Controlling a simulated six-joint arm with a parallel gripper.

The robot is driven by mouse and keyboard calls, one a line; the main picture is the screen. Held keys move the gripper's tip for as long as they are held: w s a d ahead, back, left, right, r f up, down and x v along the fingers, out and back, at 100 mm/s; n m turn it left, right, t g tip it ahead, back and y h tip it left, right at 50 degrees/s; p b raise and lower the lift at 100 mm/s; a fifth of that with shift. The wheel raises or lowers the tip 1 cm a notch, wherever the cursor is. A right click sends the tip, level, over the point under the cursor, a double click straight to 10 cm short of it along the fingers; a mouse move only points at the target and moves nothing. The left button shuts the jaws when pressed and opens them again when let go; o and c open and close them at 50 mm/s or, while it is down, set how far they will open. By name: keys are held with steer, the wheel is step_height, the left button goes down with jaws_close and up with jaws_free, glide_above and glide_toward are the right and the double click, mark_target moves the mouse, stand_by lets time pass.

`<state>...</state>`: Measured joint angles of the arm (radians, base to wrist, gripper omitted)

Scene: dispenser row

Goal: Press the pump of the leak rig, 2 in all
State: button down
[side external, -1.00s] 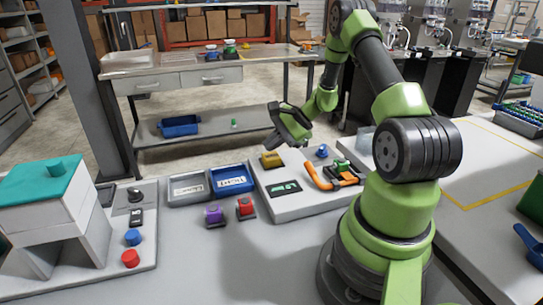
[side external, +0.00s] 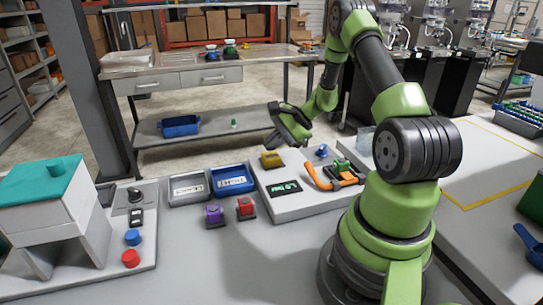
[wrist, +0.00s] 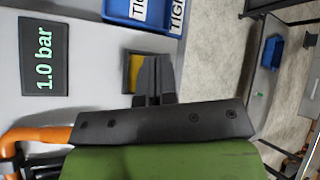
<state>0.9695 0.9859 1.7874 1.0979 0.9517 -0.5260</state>
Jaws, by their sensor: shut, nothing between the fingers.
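The leak rig is a grey raised panel (side external: 310,205) right of the middle in the side view. On it are a yellow block (side external: 271,160), which looks like the pump, a dark display (side external: 285,188), an orange hose (side external: 317,177) and a blue knob (side external: 322,151). My gripper (side external: 274,141) is shut and empty over the yellow block, seemingly a little above it. In the wrist view my fingers (wrist: 154,72) cover part of the yellow block (wrist: 133,73). The display (wrist: 44,57) there reads 1.0 bar.
Two labelled trays, one grey (side external: 188,188) and one blue (side external: 231,180) marked TIGHT, stand left of the panel. A purple button (side external: 214,215) and a red button (side external: 246,207) sit in front of them. A white and teal machine (side external: 45,205) stands at the far left.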

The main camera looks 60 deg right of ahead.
mark_target(272, 157)
stand_by(0.7)
steer(key=shift+f, duration=0.4)
steer(key=shift+f, duration=0.85)
stand_by(0.7)
steer(key=shift+r, duration=1.3)
steer(key=shift+r, duration=0.1)
steer(key=shift+r, duration=2.35)
